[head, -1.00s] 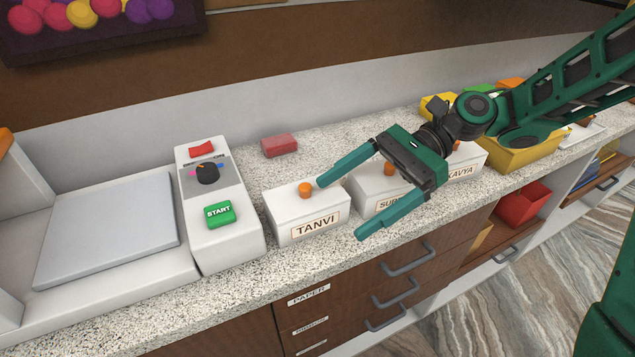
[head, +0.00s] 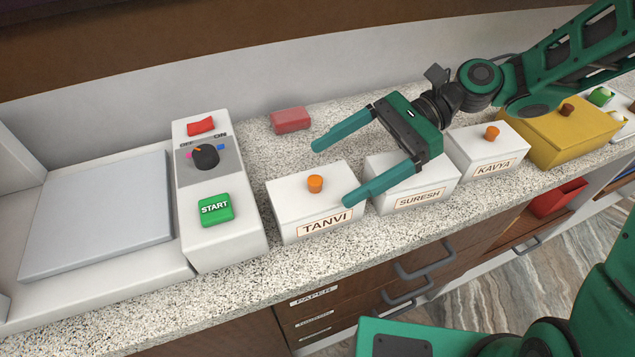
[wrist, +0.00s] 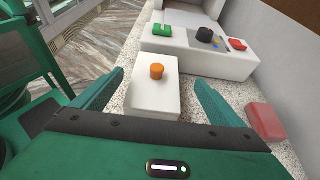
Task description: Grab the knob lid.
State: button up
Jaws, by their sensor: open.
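A white box labelled TANVI (head: 318,228) stands on the counter, its lid topped by an orange knob (head: 315,184). My gripper (head: 334,173) is open and empty, its teal fingers pointing left toward that knob. In the wrist view the orange knob (wrist: 157,71) shows between the two fingers, touching neither. White boxes labelled SURESH (head: 447,190) and KAVYA (head: 510,158) stand to the right. KAVYA has an orange knob (head: 492,132); the top of SURESH is partly hidden behind my gripper. A yellow box (head: 575,140) with a brown knob (head: 566,110) stands farther right.
A white machine with a green START button (head: 216,209), a dial (head: 205,156) and a red switch (head: 200,125) stands left of TANVI. A translucent red block (head: 290,120) lies behind the boxes. Drawers with grey handles (head: 430,262) are below the counter front.

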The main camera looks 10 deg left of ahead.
aim_at(315, 179)
jog(key=shift+s+x, duration=0.25)
jog(key=shift+x, duration=2.6)
jog(key=shift+d+r, duration=0.1)
jog(key=shift+r, duration=0.05)
jog(key=shift+c, duration=0.7)
jog(key=c, duration=1)
